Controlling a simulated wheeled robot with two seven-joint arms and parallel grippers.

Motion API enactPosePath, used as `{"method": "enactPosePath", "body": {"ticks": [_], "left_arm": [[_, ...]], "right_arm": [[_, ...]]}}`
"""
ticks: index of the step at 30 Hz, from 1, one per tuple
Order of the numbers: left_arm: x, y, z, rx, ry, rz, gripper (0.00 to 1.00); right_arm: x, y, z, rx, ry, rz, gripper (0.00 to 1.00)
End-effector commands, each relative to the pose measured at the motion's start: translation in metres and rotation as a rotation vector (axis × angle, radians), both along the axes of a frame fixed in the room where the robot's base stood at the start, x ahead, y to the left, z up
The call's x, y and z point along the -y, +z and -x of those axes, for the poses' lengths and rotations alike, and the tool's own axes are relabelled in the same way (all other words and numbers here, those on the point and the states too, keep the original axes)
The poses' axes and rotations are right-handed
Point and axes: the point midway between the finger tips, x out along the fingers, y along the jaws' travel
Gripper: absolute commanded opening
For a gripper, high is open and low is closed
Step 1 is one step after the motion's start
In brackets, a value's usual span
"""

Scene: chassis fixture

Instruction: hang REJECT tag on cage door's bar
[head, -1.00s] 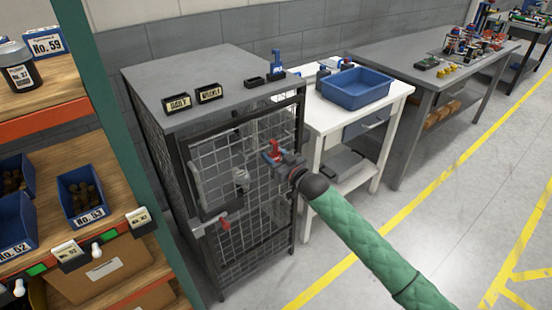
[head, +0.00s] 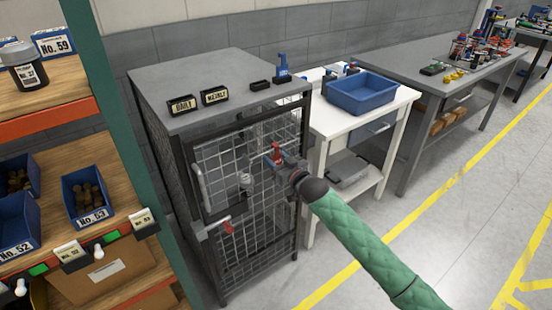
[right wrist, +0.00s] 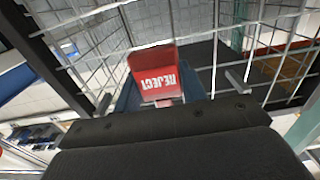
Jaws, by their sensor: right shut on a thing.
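My right gripper (head: 283,161) is shut on the red REJECT tag (head: 277,152) in front of the cage door (head: 240,180). In the right wrist view the tag (right wrist: 154,72) stands between the fingertips with its white lettering upside down, and the door's wire mesh (right wrist: 200,22) is close behind it. I cannot tell whether the tag touches the mesh. A pale upright bar (head: 202,188) shows at the door's left side, apart from the tag. My left gripper is not in view.
A red-handled latch (head: 228,228) sits low on the door's left. The cage's grey top (head: 215,80) carries small signs and blocks. A white table (head: 320,125) with a blue bin (head: 361,93) stands to the right, a shelf rack with a green post (head: 118,130) to the left.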

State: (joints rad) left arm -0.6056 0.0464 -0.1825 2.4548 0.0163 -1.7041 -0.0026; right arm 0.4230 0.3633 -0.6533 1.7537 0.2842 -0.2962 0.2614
Motion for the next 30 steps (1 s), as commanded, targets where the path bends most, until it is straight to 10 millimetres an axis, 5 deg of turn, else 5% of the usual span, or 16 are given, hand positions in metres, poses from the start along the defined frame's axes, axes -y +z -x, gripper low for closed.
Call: {"method": "enactPosePath", "body": {"ticks": [7,8,12,23,30], "left_arm": [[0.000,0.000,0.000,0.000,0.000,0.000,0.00],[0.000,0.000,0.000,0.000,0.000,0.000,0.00],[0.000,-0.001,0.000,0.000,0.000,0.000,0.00],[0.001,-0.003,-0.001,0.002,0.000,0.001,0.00],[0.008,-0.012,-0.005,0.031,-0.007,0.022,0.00]], "right_arm": [[0.000,0.000,0.000,0.000,0.000,0.000,0.25],[0.000,0.000,0.000,0.000,0.000,0.000,0.43],[0.000,0.000,0.000,0.000,0.000,0.000,0.67],[0.004,-0.002,0.004,0.001,0.000,0.001,0.67],[0.024,-0.004,0.032,0.000,-0.001,0.001,0.67]]}}
